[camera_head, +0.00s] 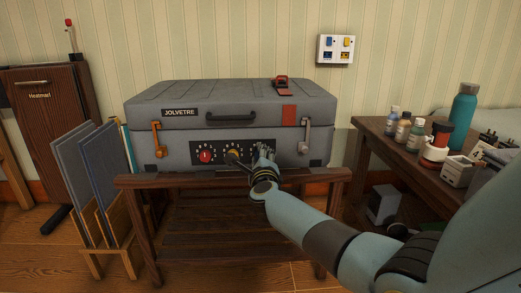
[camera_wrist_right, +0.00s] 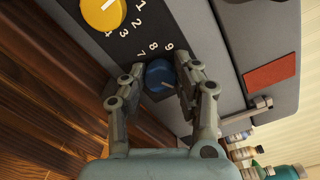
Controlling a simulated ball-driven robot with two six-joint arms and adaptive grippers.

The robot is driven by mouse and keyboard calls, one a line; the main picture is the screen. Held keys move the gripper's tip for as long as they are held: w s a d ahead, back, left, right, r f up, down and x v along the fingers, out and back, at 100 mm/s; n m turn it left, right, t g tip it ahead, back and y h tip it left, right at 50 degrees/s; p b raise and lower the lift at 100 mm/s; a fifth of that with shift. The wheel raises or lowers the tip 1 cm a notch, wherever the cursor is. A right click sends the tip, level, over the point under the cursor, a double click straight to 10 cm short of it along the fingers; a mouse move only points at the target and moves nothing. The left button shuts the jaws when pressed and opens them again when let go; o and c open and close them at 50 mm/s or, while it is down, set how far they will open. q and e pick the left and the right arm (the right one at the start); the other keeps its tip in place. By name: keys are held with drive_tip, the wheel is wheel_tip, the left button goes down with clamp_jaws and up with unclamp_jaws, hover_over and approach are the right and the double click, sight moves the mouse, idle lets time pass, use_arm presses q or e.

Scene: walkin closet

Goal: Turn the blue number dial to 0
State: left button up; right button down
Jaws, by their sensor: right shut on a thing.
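The blue number dial (camera_wrist_right: 160,75) sits on the black panel of a grey case, with the white numbers 7, 8 and 9 readable beside it. A short pale mark shows on the dial's lower edge; I cannot tell which number it points to. My right gripper (camera_wrist_right: 161,68) has one finger on each side of the dial and is shut on it. In the head view my right gripper (camera_head: 266,153) is at the panel's right end and hides the blue dial. My left gripper is not in view.
A yellow dial (camera_wrist_right: 103,14) is next to the blue one; a red dial (camera_head: 206,155) is further left. The grey case (camera_head: 230,118) rests on a wooden stand (camera_head: 135,183). A side table (camera_head: 372,128) with bottles stands at right.

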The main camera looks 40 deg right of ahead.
drive_tip(key=n+p, duration=0.1)
drive_tip(key=n, duration=0.1)
drive_tip(key=shift+r+n+p, duration=0.15)
drive_tip(key=shift+n+p, duration=0.15)
drive_tip(key=shift+n, duration=0.1)
drive_tip(key=n+p, duration=0.1)
drive_tip(key=n, duration=0.1)
drive_tip(key=shift+a+n, duration=0.1)
drive_tip(key=shift+n, duration=0.2)
drive_tip(key=n+p, duration=0.2)
drive_tip(key=n, duration=0.2)
drive_tip(key=shift+f, duration=0.2)
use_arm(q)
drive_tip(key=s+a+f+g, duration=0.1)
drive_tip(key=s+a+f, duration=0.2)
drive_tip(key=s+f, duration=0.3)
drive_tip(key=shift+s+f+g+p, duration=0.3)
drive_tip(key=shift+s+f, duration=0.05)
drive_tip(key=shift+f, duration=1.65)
use_arm(e)
drive_tip(key=shift+f+n, duration=0.15)
drive_tip(key=shift+n, duration=0.85)
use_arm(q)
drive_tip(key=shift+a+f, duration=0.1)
use_arm(e)
drive_tip(key=c, duration=1)
unclamp_jaws()
